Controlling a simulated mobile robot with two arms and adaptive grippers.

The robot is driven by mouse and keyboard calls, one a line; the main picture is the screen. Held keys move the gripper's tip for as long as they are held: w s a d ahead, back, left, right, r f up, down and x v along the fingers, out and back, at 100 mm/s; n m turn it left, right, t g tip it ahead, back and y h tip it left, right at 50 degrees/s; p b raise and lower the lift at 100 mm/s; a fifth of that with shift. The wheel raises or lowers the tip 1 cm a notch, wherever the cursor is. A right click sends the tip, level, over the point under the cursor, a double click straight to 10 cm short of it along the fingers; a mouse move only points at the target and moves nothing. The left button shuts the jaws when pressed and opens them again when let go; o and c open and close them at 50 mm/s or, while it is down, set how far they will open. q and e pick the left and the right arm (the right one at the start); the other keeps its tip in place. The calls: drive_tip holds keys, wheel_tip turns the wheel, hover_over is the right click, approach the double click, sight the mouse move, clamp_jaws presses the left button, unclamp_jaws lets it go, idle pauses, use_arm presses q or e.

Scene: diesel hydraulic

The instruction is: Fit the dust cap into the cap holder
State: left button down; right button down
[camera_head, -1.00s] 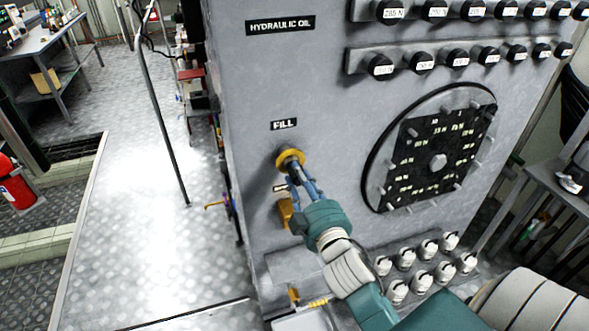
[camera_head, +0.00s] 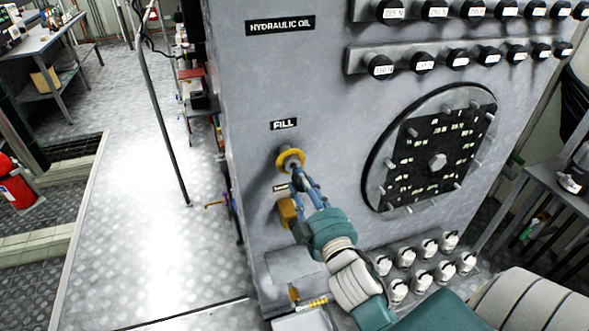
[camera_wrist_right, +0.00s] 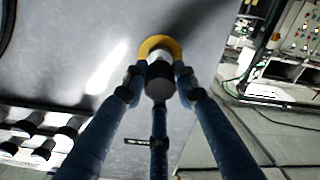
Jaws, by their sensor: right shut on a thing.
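My right gripper (camera_head: 308,186) has its blue fingers closed around a short black round piece, which looks like the dust cap (camera_wrist_right: 159,86). In the right wrist view the fingers (camera_wrist_right: 158,92) surround it. A yellow ring (camera_head: 289,158) sits on the grey panel under the FILL label, just beyond the fingertips. The ring also shows behind the cap in the right wrist view (camera_wrist_right: 152,44). I cannot tell if cap and port touch. A yellow block (camera_head: 286,212) on the panel below the ring may be the cap holder; the fingers partly cover that area. My left gripper is not in view.
A round black plate (camera_head: 432,150) with studs is to the right on the panel. Rows of black knobs (camera_head: 421,62) run above, and several white-capped fittings (camera_head: 405,258) sit below. A handrail post (camera_head: 168,120) stands left, with open floor beyond.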

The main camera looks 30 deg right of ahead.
drive_tip(key=shift+v, duration=2)
drive_tip(key=shift+a, duration=0.1)
